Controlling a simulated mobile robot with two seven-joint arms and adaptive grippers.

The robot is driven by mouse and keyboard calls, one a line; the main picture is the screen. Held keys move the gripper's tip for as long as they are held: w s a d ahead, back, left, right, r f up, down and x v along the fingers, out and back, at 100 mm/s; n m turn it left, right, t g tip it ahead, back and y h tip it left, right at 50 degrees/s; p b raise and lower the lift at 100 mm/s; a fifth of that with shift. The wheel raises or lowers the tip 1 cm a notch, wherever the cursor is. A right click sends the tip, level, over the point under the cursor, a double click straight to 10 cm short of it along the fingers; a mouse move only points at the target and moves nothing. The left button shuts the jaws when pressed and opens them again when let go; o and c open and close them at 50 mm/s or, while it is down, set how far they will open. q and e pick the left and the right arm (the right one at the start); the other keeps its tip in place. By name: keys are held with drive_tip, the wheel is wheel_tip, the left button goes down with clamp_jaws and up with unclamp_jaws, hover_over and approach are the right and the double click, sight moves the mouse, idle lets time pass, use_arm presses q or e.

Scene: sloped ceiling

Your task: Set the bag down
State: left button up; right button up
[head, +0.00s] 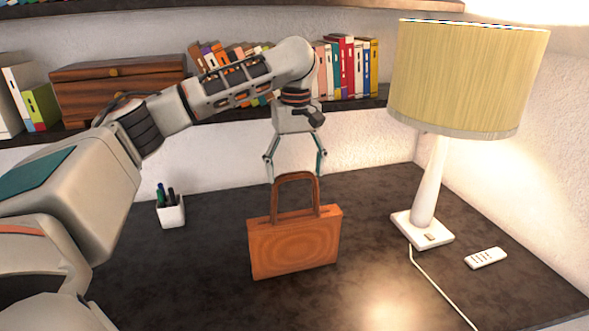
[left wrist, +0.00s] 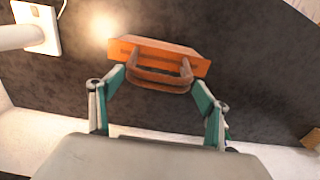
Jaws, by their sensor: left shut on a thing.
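An orange-brown bag (head: 295,243) with an arched handle is upright at the middle of the dark desk (head: 370,210). My left gripper (head: 296,178) is above it, its fingers at the two sides of the handle, shut on the handle. In the left wrist view, the bag (left wrist: 160,55) shows beyond the fingertips, and the left gripper (left wrist: 160,78) holds the handle between them. Whether the bag's base touches the desk or hangs just above it, I cannot tell. My right gripper is not in view.
A lamp (head: 432,175) with a yellow shade stands right of the bag, with a white remote (head: 486,258) beside it. A white pen cup (head: 171,211) stands to the left. A shelf with books (head: 350,68) and a wooden box (head: 118,85) is behind. The desk around the bag is clear.

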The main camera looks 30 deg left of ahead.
use_arm(q)
drive_tip(key=o, duration=2.1)
drive_tip(key=shift+r, duration=0.1)
wheel_tip(320, 180, up, 12)
drive_tip(key=shift+f, duration=0.1)
